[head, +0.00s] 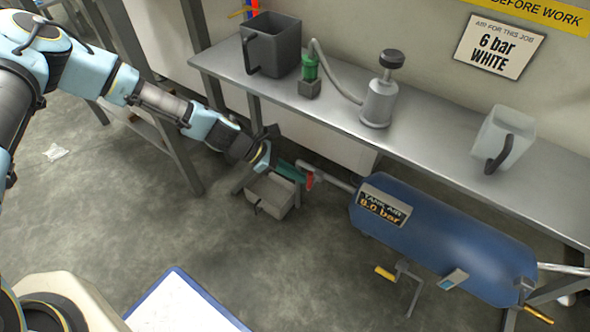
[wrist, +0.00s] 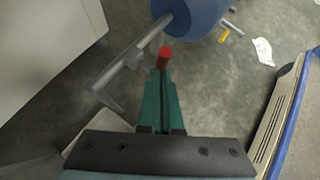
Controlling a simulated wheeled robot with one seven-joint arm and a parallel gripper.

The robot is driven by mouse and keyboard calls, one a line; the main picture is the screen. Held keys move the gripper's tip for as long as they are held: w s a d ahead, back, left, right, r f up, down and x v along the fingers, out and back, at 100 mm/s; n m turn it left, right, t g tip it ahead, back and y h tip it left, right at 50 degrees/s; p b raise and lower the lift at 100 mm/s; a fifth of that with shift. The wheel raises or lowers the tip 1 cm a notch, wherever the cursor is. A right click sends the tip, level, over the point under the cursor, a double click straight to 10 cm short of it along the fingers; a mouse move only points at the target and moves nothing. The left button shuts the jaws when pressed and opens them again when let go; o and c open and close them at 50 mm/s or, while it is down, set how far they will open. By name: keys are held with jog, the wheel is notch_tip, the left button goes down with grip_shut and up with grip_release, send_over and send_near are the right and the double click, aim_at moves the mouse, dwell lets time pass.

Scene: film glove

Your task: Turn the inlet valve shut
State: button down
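The blue air tank (head: 440,240) lies under the bench, its label reading "TANK AIR 8.0 bar". A grey pipe (head: 328,175) runs from its left end. A red valve handle (head: 309,181) stands on this pipe; it also shows in the wrist view (wrist: 165,57). My gripper (head: 300,172) reaches the handle from the left, its green fingers at or touching it. In the wrist view my fingers (wrist: 164,72) are close together with the red handle at their tips. Whether they clamp it is not clear. I cannot read any inlet marking on the valve.
The metal bench (head: 440,135) overhangs the tank and carries a dark jug, a grey pump device and a pale jug. A grey bin (head: 272,193) sits below my gripper. A yellow-handled crank (head: 386,273) stands before the tank. The floor in front is mostly clear.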

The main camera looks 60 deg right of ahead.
jog(key=shift+s+r, duration=0.5)
jog(key=shift+s, duration=0.25)
jog(key=shift+r+p, duration=0.7)
jog(key=shift+p, duration=0.1)
jog(key=w+a+f+p+v, duration=0.1)
jog(key=f+p+v, duration=0.1)
jog(key=v, duration=1.1)
jog(key=shift+w+a+f+p, duration=0.15)
jog(key=shift+w+p, duration=0.2)
jog(key=shift+w, duration=0.1)
